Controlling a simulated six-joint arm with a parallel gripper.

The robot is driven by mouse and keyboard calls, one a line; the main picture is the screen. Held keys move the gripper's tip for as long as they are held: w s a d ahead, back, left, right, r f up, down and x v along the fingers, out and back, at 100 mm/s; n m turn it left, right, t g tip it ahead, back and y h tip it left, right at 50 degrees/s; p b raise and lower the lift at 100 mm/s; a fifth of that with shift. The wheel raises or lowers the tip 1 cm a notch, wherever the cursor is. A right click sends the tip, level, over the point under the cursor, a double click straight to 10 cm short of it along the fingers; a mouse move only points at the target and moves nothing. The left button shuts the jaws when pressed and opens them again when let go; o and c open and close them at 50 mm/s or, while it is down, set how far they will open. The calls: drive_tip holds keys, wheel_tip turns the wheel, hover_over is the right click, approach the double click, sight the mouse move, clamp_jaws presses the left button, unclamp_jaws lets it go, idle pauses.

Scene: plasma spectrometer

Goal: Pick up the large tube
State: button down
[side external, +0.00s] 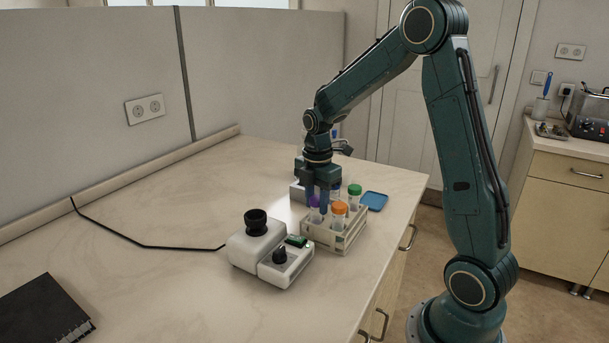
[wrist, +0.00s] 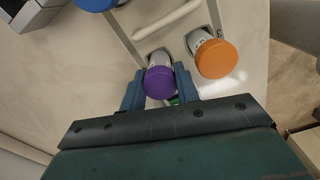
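Which tube is the large one, I cannot tell for sure. My gripper (side external: 317,205) points down over the rack from above. In the wrist view my gripper (wrist: 160,78) has its fingers apart, one on each side of the purple-capped tube (wrist: 159,84). The fingers do not look closed on it, and the purple cap hides part of the gap. The orange-capped tube (wrist: 215,58) stands just to the right, outside the fingers.
A white device (side external: 270,250) with black knobs stands left of the rack, with a cable running left. A blue cap shows at the wrist view's top (wrist: 95,3). A black notebook (side external: 42,312) lies front left. The table's left half is mostly clear.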

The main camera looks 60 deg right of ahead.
idle(0.4)
wheel_tip(320, 180, up, 20)
idle(0.8)
